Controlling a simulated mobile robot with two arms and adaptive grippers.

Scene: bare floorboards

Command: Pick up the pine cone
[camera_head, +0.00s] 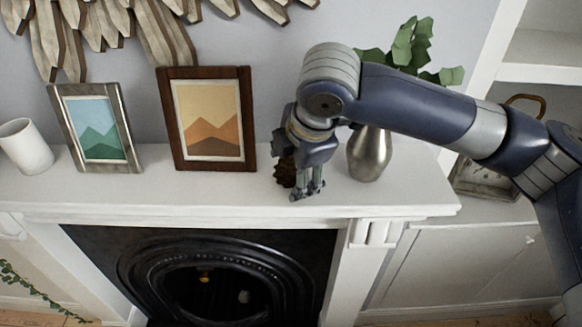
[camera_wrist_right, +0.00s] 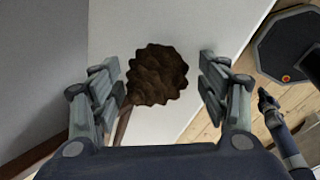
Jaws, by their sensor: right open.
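The brown pine cone (camera_head: 286,171) stands on the white mantel shelf (camera_head: 222,194), partly hidden behind my right gripper in the head view. In the right wrist view the pine cone (camera_wrist_right: 156,74) lies ahead of and between the fingers. My right gripper (camera_head: 308,190) reaches down over the mantel beside the cone. It also shows in the right wrist view (camera_wrist_right: 160,88), open, with a gap between the cone and each finger. My left gripper is not in the head view; part of an arm shows at the right of the wrist view.
A silver vase (camera_head: 370,153) with a green plant stands close right of my right gripper. A brown-framed picture (camera_head: 208,120) stands left of the cone. A grey-framed picture (camera_head: 97,128) and a white cup (camera_head: 25,146) are farther left. The mantel's front edge is close.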

